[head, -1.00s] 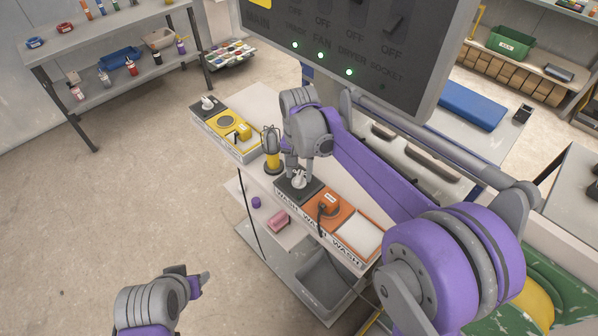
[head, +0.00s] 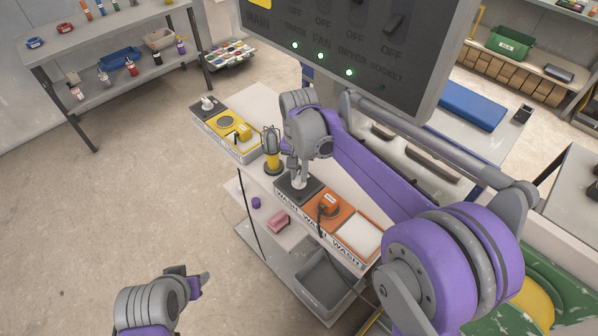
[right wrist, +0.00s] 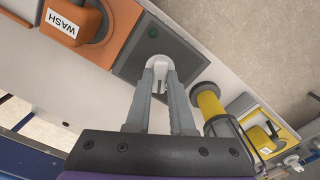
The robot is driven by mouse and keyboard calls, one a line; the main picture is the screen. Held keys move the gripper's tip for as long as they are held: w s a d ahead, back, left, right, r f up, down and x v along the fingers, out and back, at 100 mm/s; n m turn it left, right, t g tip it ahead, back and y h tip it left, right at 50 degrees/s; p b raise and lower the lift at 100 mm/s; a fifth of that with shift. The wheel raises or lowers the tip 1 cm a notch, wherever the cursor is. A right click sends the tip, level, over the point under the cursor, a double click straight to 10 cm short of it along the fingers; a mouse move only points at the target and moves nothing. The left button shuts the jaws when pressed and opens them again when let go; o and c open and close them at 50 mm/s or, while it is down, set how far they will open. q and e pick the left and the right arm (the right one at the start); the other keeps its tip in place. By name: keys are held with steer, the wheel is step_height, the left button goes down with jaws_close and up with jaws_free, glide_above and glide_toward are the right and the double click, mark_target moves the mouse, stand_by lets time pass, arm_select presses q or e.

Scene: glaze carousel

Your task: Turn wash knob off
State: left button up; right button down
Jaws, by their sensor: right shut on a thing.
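The wash knob (right wrist: 158,64) is a small white knob on a dark square plate (right wrist: 128,68) at the end of the wash station. In the head view that plate (head: 313,191) adjoins the orange wash unit (head: 329,207). My right gripper (head: 299,177) is over the plate from above, shut on the knob. In the right wrist view the fingers of my right gripper (right wrist: 160,82) flank the white knob, which is partly hidden between them. My left gripper (head: 203,280) is at the lower left, over the floor and away from the station; its jaws are too unclear to read.
A yellow-and-grey lamp-like device (head: 272,158) stands close beside the right gripper. A yellow station (head: 241,134) with a similar white knob (head: 207,103) is farther left. A large switch panel (head: 350,60) hangs above.

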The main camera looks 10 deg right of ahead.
mark_target(299, 176)
steer(key=shift+n, duration=0.3)
steer(key=n, duration=0.5)
steer(key=shift+n+b, duration=0.3)
steer(key=shift+b, duration=0.1)
steer(key=n, duration=0.5)
steer(key=shift+n, duration=0.3)
steer(key=c, duration=0.8)
jaws_free()
step_height(299, 176, up, 11)
steer(key=shift+f, duration=0.1)
